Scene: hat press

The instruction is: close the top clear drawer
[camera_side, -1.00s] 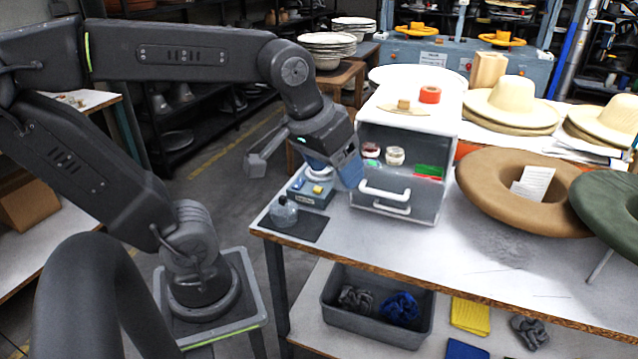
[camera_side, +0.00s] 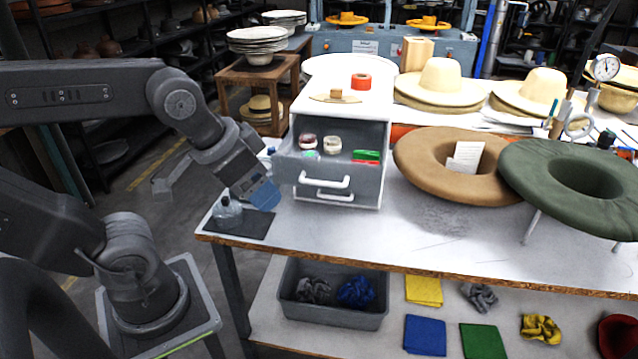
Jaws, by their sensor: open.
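The drawer unit (camera_side: 297,112) is a small white-topped grey cabinet on the table. Its top clear drawer (camera_side: 290,172) stands pulled out, with small jars (camera_side: 332,144) and green and red pieces (camera_side: 366,156) visible inside. The drawer has a white bar handle (camera_side: 323,182), and a second white handle (camera_side: 334,196) shows just below it. My gripper (camera_side: 264,195) has blue fingertips, points down to the right and is open and empty. It is left of the handles and slightly lower in the picture. A gap shows between it and the handles.
A bottle (camera_side: 228,212) stands on a dark mat (camera_side: 246,229) by the table's left edge, close below my gripper. An orange tape roll (camera_side: 361,82) lies on the cabinet. Brown (camera_side: 455,168) and green (camera_side: 575,180) hat rings lie to the right. The table front is clear.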

